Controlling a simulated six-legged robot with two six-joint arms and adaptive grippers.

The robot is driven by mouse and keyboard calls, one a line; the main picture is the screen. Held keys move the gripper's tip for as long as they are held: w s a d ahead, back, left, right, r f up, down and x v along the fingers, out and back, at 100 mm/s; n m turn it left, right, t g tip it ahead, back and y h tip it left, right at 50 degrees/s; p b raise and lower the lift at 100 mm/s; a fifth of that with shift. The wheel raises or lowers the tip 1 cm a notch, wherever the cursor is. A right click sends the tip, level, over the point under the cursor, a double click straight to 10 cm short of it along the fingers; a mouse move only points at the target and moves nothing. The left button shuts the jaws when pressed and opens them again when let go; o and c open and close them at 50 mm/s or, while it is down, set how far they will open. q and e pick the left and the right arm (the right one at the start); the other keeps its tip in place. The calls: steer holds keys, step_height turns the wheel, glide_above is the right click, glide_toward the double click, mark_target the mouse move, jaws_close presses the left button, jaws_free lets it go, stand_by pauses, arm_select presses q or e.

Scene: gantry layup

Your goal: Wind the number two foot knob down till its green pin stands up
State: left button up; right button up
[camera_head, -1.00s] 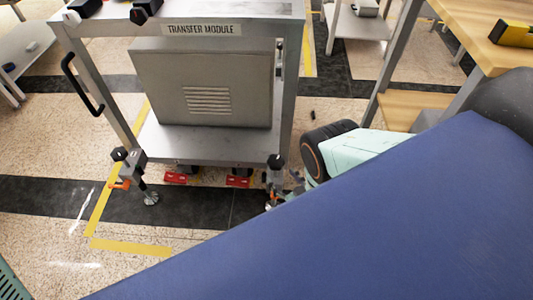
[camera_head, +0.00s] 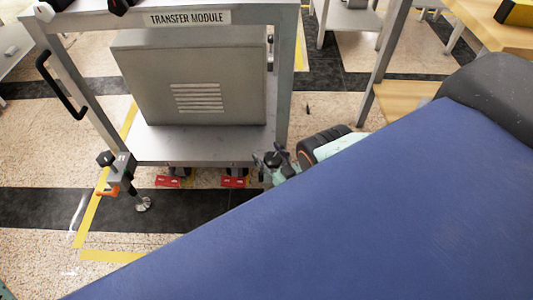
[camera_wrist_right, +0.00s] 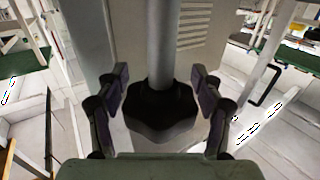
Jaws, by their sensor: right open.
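A black lobed knob (camera_wrist_right: 160,112) sits between the fingers of my right gripper (camera_wrist_right: 160,76) in the right wrist view, below a grey post (camera_wrist_right: 163,40). The fingers are open, one on each side, with visible gaps to the knob. In the head view my right gripper (camera_head: 273,162) is at the near right corner of the transfer module (camera_head: 195,145), and that corner's foot is mostly hidden. Another foot with a black knob (camera_head: 105,158) and an orange lever (camera_head: 107,191) is at the left corner. I see no green pin and no foot number. My left gripper is out of view.
My blue body covers the lower right of the head view. A wooden bench (camera_head: 400,100) stands at the right. The floor with yellow tape (camera_head: 90,208) is open at the lower left.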

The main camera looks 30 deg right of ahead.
steer(key=shift+w, duration=0.35)
steer(key=c, duration=1.1)
steer(key=shift+c, duration=0.8)
